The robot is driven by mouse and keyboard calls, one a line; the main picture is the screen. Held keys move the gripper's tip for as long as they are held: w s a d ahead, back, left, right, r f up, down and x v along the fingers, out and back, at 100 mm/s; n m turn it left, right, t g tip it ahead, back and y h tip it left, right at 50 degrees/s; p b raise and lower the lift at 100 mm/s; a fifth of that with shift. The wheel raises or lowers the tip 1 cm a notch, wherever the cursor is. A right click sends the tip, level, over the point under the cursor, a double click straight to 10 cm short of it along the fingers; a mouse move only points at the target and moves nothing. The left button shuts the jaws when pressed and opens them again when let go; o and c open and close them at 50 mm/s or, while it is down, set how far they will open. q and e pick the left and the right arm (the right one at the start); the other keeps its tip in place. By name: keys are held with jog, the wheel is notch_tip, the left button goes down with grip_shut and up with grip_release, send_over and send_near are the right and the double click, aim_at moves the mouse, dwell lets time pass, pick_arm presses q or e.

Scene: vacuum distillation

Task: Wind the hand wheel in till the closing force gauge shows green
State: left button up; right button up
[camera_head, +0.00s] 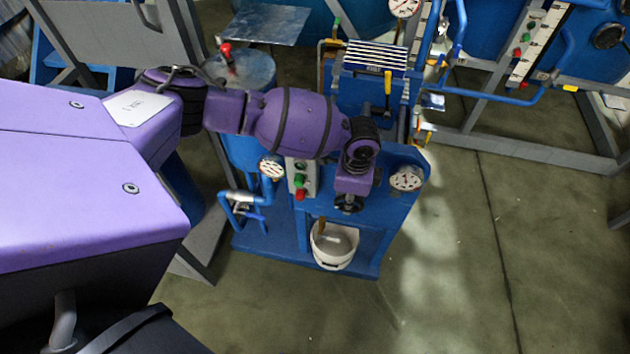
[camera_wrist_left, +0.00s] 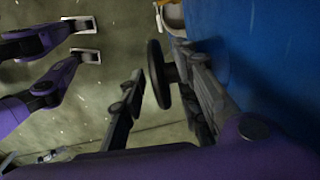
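The black hand wheel (camera_head: 349,204) is on the front of the blue machine (camera_head: 390,214), mostly hidden under my left gripper (camera_head: 348,198) in the head view. In the left wrist view the wheel (camera_wrist_left: 157,74) shows nearly edge-on between the two fingers of my left gripper (camera_wrist_left: 160,64). A gap shows between the wheel and the left finger; the other finger is close to its hub side. The fingers look open. A round white gauge (camera_head: 406,178) is right of the wheel, another (camera_head: 271,167) is to the left. Their needles and colours are too small to read. My right gripper is out of view.
A white bucket (camera_head: 334,246) stands on the machine's low shelf below the wheel. A small panel with green and red buttons (camera_head: 300,180) is left of the wheel. Blue pipes (camera_head: 240,207) stick out at left. The floor at right (camera_head: 500,260) is clear.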

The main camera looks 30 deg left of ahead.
pick_arm(q)
jog(key=shift+d+f, duration=0.1)
jog(key=shift+f, duration=0.05)
jog(key=shift+c, duration=0.3)
jog(key=shift+w, duration=0.1)
grip_shut()
jog(key=shift+d+y, duration=0.15)
jog(key=shift+y, duration=0.65)
jog(key=shift+o, duration=0.3)
grip_release()
